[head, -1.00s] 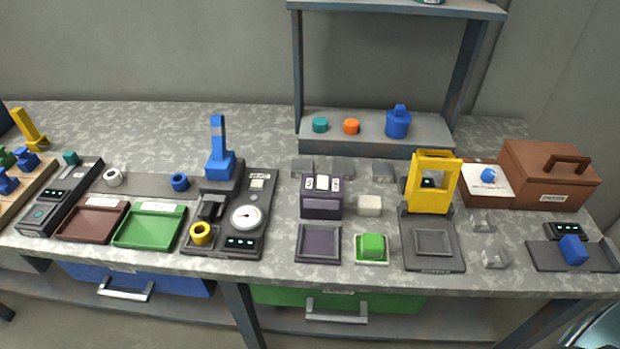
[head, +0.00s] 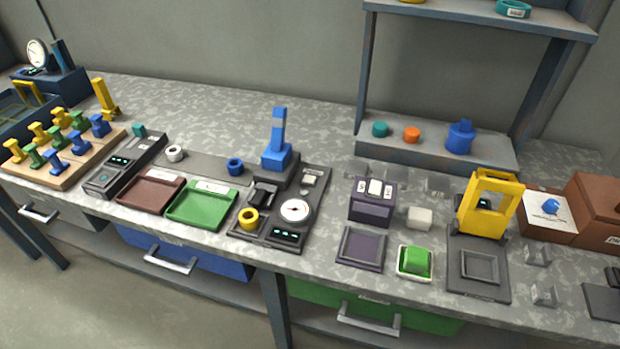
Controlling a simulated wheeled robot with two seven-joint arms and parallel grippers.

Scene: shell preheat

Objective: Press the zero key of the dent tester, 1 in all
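A dark device with a blue lever (head: 278,140), a round white dial (head: 296,211) and a small lit display (head: 287,235) stands mid-bench; it looks like the dent tester (head: 318,195). A yellow ring (head: 249,218) sits at its front left. A small pale key or label (head: 310,179) lies behind the dial; I cannot read its marking. Neither of my grippers is in view, and nothing touches the device.
A brown tray (head: 151,203) and a green tray (head: 201,223) lie left of the device. A purple box (head: 372,212) and a yellow frame press (head: 491,237) stand to its right. A wooden rack (head: 50,180) of coloured pegs is far left. A shelf (head: 440,155) stands behind.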

